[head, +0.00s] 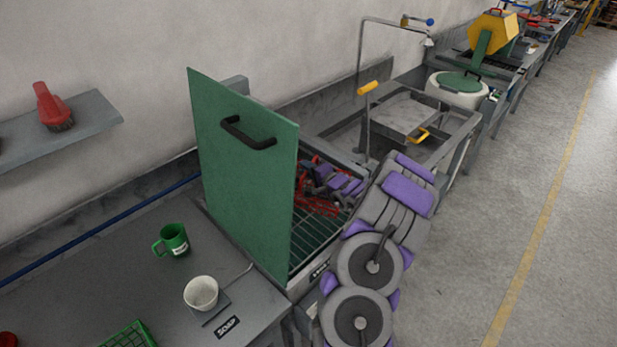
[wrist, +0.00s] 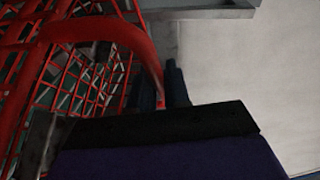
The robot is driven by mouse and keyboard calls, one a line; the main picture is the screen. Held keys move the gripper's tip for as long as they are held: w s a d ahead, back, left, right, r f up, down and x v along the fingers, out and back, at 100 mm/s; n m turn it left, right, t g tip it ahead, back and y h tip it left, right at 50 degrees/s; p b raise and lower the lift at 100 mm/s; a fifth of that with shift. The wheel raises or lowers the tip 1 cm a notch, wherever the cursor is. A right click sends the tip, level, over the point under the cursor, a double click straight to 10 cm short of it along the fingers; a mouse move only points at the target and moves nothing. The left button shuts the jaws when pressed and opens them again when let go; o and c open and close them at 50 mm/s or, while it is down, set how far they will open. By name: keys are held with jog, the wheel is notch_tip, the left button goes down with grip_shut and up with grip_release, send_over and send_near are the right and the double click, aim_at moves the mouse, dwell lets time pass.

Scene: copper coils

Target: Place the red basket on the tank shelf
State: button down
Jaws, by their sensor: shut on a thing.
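The red wire basket (head: 318,206) is inside the open tank (head: 283,272), partly hidden by my arm and the green lid. In the wrist view its red handle (wrist: 110,32) and wire mesh fill the left side. My gripper (wrist: 163,85) is shut on the handle, with its dark fingers at the handle's right end. The purple and grey gripper (head: 337,183) also shows in the tank in the head view. The tank shelf (head: 304,238) is a barred grate at the near end. Whether the basket touches it is unclear.
The green lid (head: 240,175) stands upright at the tank's left side. A green mug (head: 173,240) and a white cup (head: 201,292) stand on the left bench. A sink with a tall tap (head: 363,90) lies behind. The floor at right is clear.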

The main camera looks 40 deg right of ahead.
notch_tip(320, 180, down, 4)
jog(key=shift+r+b, duration=0.2)
jog(key=shift+b, duration=0.15)
jog(key=shift+r, duration=0.1)
jog(key=c, duration=1.1)
grip_release()
jog(key=shift+s, duration=0.1)
jog(key=s, duration=0.3)
jog(key=s+r+p, duration=0.1)
jog(key=s, duration=0.3)
jog(key=s+r, duration=0.1)
jog(key=s, duration=0.2)
jog(key=shift+s+a+p, duration=0.3)
jog(key=shift+s, duration=0.6)
